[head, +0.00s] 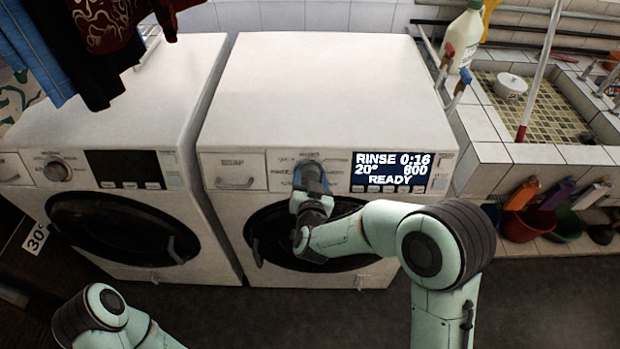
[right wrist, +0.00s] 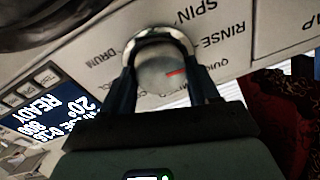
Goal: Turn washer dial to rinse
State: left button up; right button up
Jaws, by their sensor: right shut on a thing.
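The right-hand washer (head: 318,95) is white with a round door. Its dial (right wrist: 158,75) is a silver knob with a red mark pointing right in the wrist view, toward the area of the RINSE and QUICK labels; which one exactly I cannot tell. The display (head: 391,171) is lit and reads RINSE, 0:16, 20°, READY. My right gripper (head: 311,178) is shut on the dial, with one finger on each side of it, and mostly hides it in the head view. Only part of my left arm shows at lower left; its gripper is out of view.
A second washer (head: 120,120) with a dark display stands at left. Clothes (head: 85,45) hang above it. At right are a tiled sink (head: 500,150), a white bottle (head: 463,42) and colored basins (head: 528,224) below. Dark floor lies in front.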

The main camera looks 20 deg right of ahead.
jog(key=shift+n, duration=0.3)
jog(key=o, duration=1.1)
jog(key=shift+c, duration=0.2)
jog(key=v, duration=1.3)
jog(key=shift+s+b, duration=0.25)
jog(key=shift+b, duration=0.05)
jog(key=shift+r, duration=0.15)
